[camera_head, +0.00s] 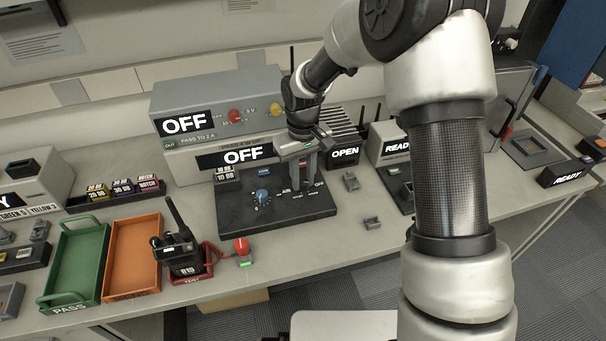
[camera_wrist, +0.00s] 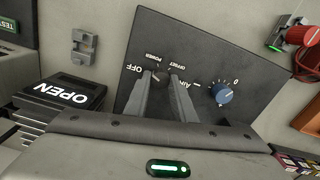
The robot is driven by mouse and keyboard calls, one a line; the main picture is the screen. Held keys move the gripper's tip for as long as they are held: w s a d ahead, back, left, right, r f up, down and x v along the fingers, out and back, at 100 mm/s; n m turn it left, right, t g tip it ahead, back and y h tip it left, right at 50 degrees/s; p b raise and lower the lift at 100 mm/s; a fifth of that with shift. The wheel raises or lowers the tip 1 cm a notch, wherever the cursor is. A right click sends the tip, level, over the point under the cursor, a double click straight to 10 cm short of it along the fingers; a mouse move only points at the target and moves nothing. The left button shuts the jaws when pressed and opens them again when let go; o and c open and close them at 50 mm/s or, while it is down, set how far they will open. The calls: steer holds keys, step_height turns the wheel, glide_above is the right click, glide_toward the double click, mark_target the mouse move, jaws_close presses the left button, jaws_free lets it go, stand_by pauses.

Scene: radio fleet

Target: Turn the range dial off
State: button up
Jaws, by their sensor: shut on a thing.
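A dark panel (camera_head: 235,215) lies on the bench, and it fills the middle of the wrist view (camera_wrist: 205,35). My gripper (camera_head: 305,183) points down over the panel's right part. In the wrist view my gripper (camera_wrist: 163,76) has its two fingers shut on a small dark knob (camera_wrist: 160,75), mostly hidden between the tips. The words OFF, POWER, OFFSET and AIR are printed around it. Whether this is the range dial cannot be read. A blue dial (camera_wrist: 221,93) with a 0 mark stands apart from the fingers; it also shows in the head view (camera_head: 262,196).
Grey instruments with OFF displays (camera_head: 245,155) stand behind the panel. An OPEN display (camera_head: 345,153) is to the right. A handheld radio (camera_head: 180,250), a red-topped button (camera_head: 242,246), an orange tray (camera_head: 133,257) and a green tray (camera_head: 73,262) are to the left.

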mark_target(303, 181)
steer(key=shift+n+p, duration=0.6)
steer(key=shift+n, duration=1.6)
steer(key=o, duration=1.1)
steer(key=shift+c, duration=0.2)
step_height(303, 181, up, 18)
steer(key=p, duration=0.2)
steer(key=shift+f, duration=0.25)
